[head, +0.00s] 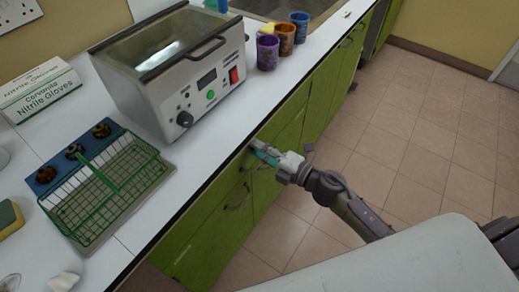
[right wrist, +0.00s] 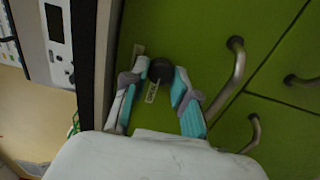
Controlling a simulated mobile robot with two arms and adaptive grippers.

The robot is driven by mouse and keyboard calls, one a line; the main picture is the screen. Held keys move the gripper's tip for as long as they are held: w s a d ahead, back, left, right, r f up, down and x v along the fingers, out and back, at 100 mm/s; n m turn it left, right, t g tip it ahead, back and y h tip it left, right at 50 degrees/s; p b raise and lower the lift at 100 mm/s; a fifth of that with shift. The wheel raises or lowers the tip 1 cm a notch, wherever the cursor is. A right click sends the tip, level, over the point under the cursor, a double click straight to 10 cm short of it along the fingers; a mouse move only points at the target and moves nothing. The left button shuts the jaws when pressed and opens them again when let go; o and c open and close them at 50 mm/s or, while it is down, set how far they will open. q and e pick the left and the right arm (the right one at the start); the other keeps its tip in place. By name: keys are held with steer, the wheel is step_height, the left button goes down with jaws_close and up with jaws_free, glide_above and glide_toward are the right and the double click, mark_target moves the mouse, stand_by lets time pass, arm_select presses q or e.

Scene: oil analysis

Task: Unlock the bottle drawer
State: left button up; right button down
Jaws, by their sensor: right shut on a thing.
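A dark round knob (right wrist: 161,70), seemingly the drawer's lock or key, is on the green drawer front (right wrist: 195,35) in the right wrist view, with a small pale tag just below it. My right gripper (right wrist: 160,74) has its two fingers on either side of the knob and is shut on it. In the head view my right gripper (head: 260,149) is at the top of the green cabinet front (head: 207,225), just under the counter edge, and hides the knob. Metal handles show on the front, one (right wrist: 237,62) right of the gripper. My left gripper is not in view.
The white counter (head: 215,150) runs along the cabinet. It holds a heated bath (head: 185,90), a green wire rack (head: 100,190), a glove box (head: 42,90) and three coloured cups (head: 286,40). The tiled floor (head: 420,125) right of the cabinet is clear.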

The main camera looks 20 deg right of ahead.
stand_by(0.3)
steer(key=c, duration=0.9)
jaws_free()
steer(key=shift+s, duration=0.1)
steer(key=v, duration=1.2)
